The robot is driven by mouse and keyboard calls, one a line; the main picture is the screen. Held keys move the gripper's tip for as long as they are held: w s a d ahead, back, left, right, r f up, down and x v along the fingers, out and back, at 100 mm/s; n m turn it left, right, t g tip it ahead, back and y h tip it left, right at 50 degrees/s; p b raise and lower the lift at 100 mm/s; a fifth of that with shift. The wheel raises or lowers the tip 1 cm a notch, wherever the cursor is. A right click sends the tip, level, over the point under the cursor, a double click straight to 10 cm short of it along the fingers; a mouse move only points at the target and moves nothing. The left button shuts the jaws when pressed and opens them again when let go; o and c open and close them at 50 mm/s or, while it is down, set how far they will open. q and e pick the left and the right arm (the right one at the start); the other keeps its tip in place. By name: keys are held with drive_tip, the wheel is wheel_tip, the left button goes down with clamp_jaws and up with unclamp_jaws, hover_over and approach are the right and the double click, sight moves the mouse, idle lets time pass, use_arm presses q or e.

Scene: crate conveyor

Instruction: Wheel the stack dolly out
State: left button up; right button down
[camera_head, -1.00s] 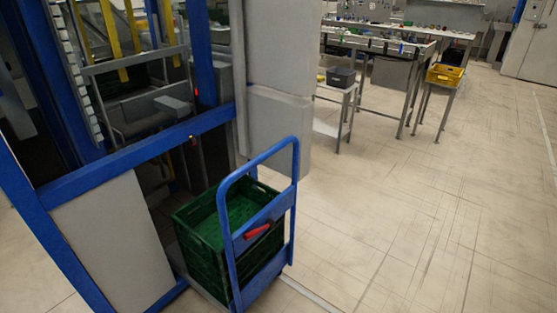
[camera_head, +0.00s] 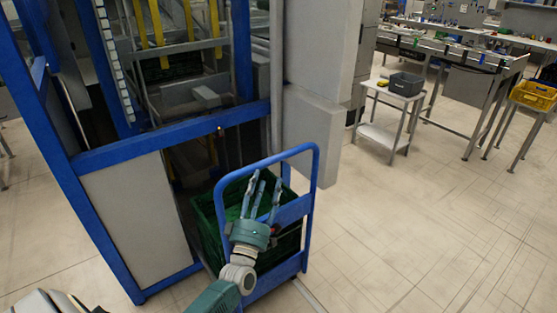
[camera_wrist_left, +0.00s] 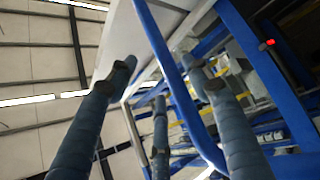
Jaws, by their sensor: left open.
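The stack dolly has a blue tubular push handle (camera_head: 312,190) and carries green crates (camera_head: 207,222). It stands at the opening of the blue-framed machine. My left gripper (camera_head: 263,185) is open, fingers pointing up, in front of the handle frame in the head view; it hides part of the crossbar and crates. A small bit of the red part on the crossbar shows beside it. In the left wrist view, the blue handle tube (camera_wrist_left: 172,75) runs between the spread fingers of the left gripper (camera_wrist_left: 160,85). I cannot tell whether they touch it. My right gripper is not in view.
The blue machine frame (camera_head: 165,138) and its grey panel (camera_head: 135,225) stand left of the dolly. A grey housing (camera_head: 312,140) stands behind it. A small white table (camera_head: 392,96) and a stand with a yellow crate (camera_head: 535,95) are farther right. The floor (camera_head: 420,220) to the right is clear.

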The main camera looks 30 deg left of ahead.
sight(271, 164)
use_arm(q)
drive_tip(key=b+x, duration=0.1)
drive_tip(key=x, duration=0.6)
drive_tip(key=shift+w, duration=0.3)
drive_tip(key=shift+w+a+r, duration=0.25)
drive_tip(key=shift+w+r, duration=0.1)
drive_tip(key=shift+w, duration=0.25)
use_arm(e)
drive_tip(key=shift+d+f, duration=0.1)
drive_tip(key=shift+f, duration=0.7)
use_arm(q)
clamp_jaws()
